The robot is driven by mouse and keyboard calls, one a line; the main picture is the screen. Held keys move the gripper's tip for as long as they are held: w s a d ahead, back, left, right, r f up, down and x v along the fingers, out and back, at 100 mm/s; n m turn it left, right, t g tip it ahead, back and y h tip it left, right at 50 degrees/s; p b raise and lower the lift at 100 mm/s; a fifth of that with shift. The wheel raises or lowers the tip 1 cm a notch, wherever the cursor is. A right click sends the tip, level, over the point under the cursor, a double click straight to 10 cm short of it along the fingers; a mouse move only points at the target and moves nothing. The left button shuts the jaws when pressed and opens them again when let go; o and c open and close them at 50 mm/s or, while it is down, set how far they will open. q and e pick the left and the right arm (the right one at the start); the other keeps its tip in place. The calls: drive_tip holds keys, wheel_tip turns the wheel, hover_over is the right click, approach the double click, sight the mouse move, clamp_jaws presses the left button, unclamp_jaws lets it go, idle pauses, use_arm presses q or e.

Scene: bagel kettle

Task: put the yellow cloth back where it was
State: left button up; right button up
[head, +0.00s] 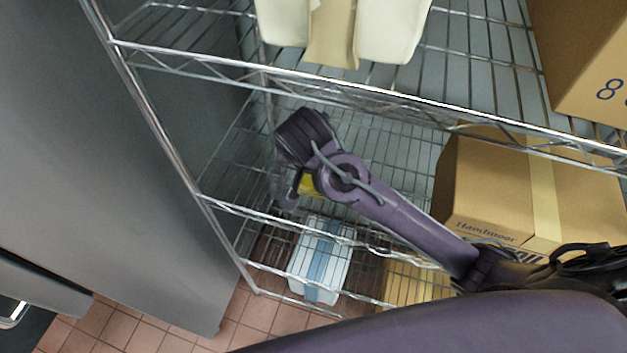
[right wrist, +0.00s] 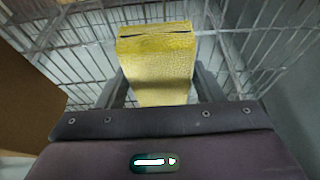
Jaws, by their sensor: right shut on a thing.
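The yellow cloth (right wrist: 158,72) looks like a folded, textured block in the right wrist view, standing between the fingers of my right gripper (right wrist: 158,98). My right gripper is shut on it. In the head view a small part of the cloth (head: 308,186) shows below my right gripper (head: 298,190), over the middle wire shelf (head: 390,150) near its left end. The wire shelf lies beyond the cloth in the wrist view; I cannot tell whether the cloth touches it. My left gripper is not in view.
A cardboard box (head: 490,190) stands right on the same shelf. The upper shelf (head: 330,88) crosses above my arm, holding white containers (head: 390,30) and another box (head: 580,60). A white-blue box (head: 320,262) sits below. A grey cabinet side (head: 100,160) stands left.

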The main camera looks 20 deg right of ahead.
drive_tip(key=p, duration=0.1)
hover_over(318, 203)
drive_tip(key=f, duration=0.4)
drive_tip(key=shift+s+d+f, duration=0.1)
drive_tip(key=shift+s, duration=0.2)
drive_tip(key=x, duration=0.1)
drive_tip(key=p+x, duration=0.1)
drive_tip(key=shift+a+f, duration=0.25)
drive_tip(key=shift+f, duration=0.15)
drive_tip(key=shift+w+f, duration=0.1)
drive_tip(key=shift+f, duration=0.45)
drive_tip(key=o, duration=1.1)
drive_tip(key=shift+f, duration=0.1)
drive_tip(key=shift+c, duration=0.2)
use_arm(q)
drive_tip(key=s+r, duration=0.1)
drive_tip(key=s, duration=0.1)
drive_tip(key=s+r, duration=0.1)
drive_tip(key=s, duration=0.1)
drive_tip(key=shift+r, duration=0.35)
